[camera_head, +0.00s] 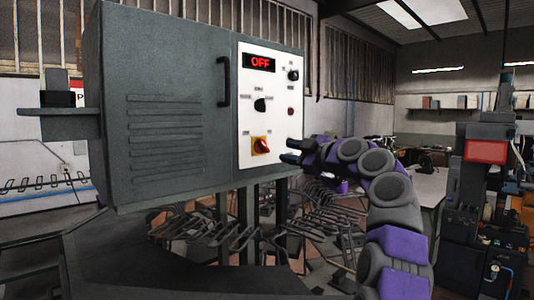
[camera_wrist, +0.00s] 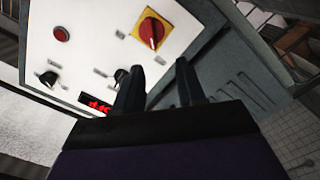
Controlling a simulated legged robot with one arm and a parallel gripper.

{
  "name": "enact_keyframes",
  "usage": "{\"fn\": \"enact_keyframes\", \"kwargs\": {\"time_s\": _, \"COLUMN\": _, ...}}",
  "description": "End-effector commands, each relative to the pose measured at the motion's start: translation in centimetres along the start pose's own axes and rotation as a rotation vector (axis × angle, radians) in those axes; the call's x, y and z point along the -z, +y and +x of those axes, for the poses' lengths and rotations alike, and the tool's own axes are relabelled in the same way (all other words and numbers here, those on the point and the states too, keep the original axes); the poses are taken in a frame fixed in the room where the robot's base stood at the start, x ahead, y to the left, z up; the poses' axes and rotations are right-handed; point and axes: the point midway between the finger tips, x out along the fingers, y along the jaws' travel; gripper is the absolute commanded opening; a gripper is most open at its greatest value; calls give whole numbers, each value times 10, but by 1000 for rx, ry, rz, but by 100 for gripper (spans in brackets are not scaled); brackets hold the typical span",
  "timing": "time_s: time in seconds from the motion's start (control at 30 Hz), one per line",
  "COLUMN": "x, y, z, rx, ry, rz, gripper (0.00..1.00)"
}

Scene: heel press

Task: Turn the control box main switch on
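The main switch (camera_head: 261,146) is a red rotary knob on a yellow square plate, low on the white front panel (camera_head: 272,90) of the grey control box (camera_head: 165,100). In the wrist view the red knob (camera_wrist: 151,31) is at the top, right of centre, set at a slant on its plate. The display (camera_head: 260,62) above reads OFF in red. My gripper (camera_head: 289,151) is just right of the switch in the head view, apart from it. In the wrist view its two dark fingers (camera_wrist: 158,64) are spread with nothing between them.
Black knobs (camera_head: 261,104) and a red button (camera_head: 291,111) share the panel; the button also shows in the wrist view (camera_wrist: 62,34). A black door handle (camera_head: 224,82) sticks out left of the panel. Wire racks (camera_head: 215,232) stand below the box. A machine (camera_head: 487,151) stands at right.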

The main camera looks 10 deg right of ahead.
Motion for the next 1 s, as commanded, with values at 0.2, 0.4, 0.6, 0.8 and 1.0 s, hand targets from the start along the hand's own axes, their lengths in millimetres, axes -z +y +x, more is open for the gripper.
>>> {"fn": "enact_keyframes", "kwargs": {"time_s": 0.2, "x": -1, "y": 0, "z": -14, "rx": -2, "ry": 0, "rz": 0, "gripper": 39}}
{"fn": "enact_keyframes", "kwargs": {"time_s": 0.4, "x": -1, "y": -1, "z": -26, "rx": 1, "ry": 0, "rz": 0, "gripper": 39}}
{"fn": "enact_keyframes", "kwargs": {"time_s": 0.6, "x": -1, "y": 0, "z": -39, "rx": -2, "ry": 1, "rz": -2, "gripper": 39}}
{"fn": "enact_keyframes", "kwargs": {"time_s": 0.8, "x": -1, "y": 0, "z": -51, "rx": -4, "ry": 1, "rz": -2, "gripper": 39}}
{"fn": "enact_keyframes", "kwargs": {"time_s": 1.0, "x": -1, "y": 0, "z": -54, "rx": -1, "ry": 0, "rz": -1, "gripper": 39}}
